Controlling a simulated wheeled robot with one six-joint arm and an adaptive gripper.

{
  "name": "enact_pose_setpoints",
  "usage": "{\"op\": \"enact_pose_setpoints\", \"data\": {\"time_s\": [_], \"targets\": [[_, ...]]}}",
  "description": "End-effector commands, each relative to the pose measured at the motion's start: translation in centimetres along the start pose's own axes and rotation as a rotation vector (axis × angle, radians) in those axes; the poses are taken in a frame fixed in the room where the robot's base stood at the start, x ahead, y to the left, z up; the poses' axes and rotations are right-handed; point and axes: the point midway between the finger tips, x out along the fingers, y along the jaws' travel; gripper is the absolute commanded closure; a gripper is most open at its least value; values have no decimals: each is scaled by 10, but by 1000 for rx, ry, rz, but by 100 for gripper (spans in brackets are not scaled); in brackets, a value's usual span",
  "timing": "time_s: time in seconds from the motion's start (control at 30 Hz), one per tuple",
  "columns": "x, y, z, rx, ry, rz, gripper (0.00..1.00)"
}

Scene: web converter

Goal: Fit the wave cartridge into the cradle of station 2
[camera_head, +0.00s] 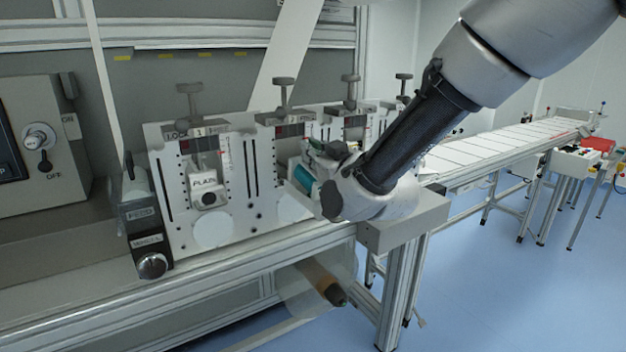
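My arm reaches in from the upper right, and its wrist covers much of the right part of the white station panel (178,225). My gripper (305,170) is at the panel, in front of the second station (289,131) or just right of it. Its fingers are mostly hidden behind the wrist, so I cannot tell whether they are open or shut. A teal patch shows beside it; I cannot tell whether it belongs to the gripper or to a cartridge. I cannot make out the wave cartridge or the cradle of station 2. A cartridge marked PLAIN (208,188) sits in the leftmost station.
T-handled clamps (189,95) stand above the stations. A control box with an ON/OFF switch (40,140) is at the left. A roll (325,283) hangs below the bench edge. A long conveyor (500,145) runs along the right; blue floor is open in front of it.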

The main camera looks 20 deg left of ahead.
Motion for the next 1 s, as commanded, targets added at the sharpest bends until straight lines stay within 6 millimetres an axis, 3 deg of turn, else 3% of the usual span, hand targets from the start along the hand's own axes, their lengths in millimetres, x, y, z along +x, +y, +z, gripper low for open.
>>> {"op": "enact_pose_setpoints", "data": {"time_s": [0.63,0.83,1.0], "targets": [[0,2,-10,1,4,1,100],[0,8,-42,2,8,2,100],[-1,19,-95,3,12,2,100]]}}
